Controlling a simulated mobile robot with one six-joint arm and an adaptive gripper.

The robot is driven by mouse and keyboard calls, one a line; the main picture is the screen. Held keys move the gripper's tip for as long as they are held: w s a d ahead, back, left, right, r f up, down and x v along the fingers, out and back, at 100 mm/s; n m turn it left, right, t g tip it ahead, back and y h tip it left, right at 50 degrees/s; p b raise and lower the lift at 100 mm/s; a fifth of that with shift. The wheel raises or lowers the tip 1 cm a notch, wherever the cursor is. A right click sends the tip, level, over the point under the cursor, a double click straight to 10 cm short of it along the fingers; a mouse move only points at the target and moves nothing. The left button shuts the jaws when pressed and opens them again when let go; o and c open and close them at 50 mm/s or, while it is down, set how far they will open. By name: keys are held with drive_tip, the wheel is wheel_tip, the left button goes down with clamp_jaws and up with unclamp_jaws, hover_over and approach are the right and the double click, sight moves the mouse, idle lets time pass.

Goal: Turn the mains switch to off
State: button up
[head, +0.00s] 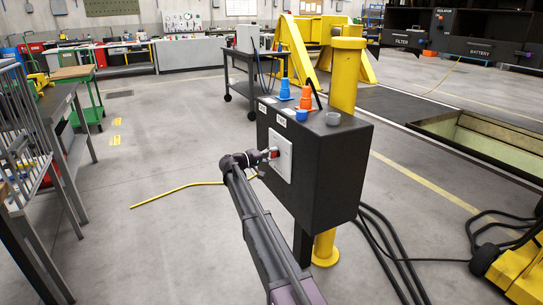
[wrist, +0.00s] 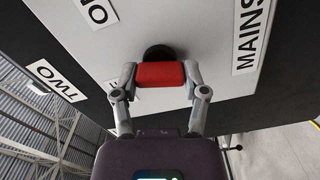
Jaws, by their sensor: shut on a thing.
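The mains switch has a red handle (wrist: 161,75) on a dark round base, set on a pale plate (head: 281,154) on the side of a black box (head: 338,165). A MAINS label (wrist: 252,37) shows beside it in the wrist view. My gripper (wrist: 161,80) is shut on the red handle, one finger at each end. In the head view my gripper (head: 270,153) reaches the plate from the left, with a bit of red showing at its tip. The handle lies crosswise in the wrist view. A label behind the handle is mostly hidden, so I cannot tell the switch setting.
Blue and orange plugs (head: 306,97) and round sockets sit on top of the box, by a yellow post (head: 345,75). Black cables (head: 385,240) hang to the floor at right. A grey table (head: 62,105) stands at left. Floor between is open, with a yellow cable (head: 175,190).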

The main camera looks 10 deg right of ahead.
drive_tip(key=shift+d+n, duration=0.15)
drive_tip(key=shift+n, duration=1.45)
drive_tip(key=o, duration=1.2)
drive_tip(key=shift+c, duration=0.2)
drive_tip(key=v, duration=1.2)
